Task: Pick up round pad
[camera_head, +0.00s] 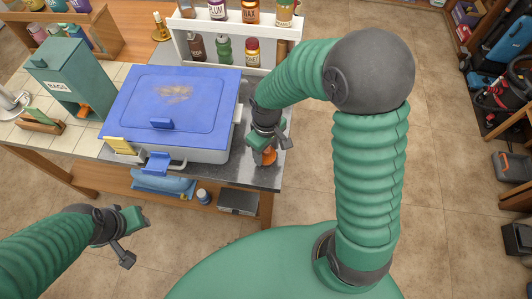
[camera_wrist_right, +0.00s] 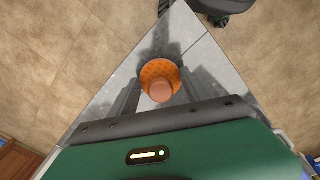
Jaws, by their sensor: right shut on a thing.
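The round pad (camera_head: 267,157) is orange with a brownish knob-like top. It is at the right end of the grey counter, and the right wrist view shows it from above (camera_wrist_right: 160,80). My right gripper (camera_head: 269,147) is over it, shut on it, with a finger on either side in the wrist view. The pad's underside is hidden, so I cannot tell whether it touches the counter. My left gripper (camera_head: 132,238) is empty, its fingers spread, out over the floor in front of the counter.
A blue-lidded box (camera_head: 200,103) with a brownish smudge on its lid stands left of my right gripper. A white rack (camera_head: 230,62) with several bottles stands behind. The grey counter (camera_head: 238,172) ends just right of the pad.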

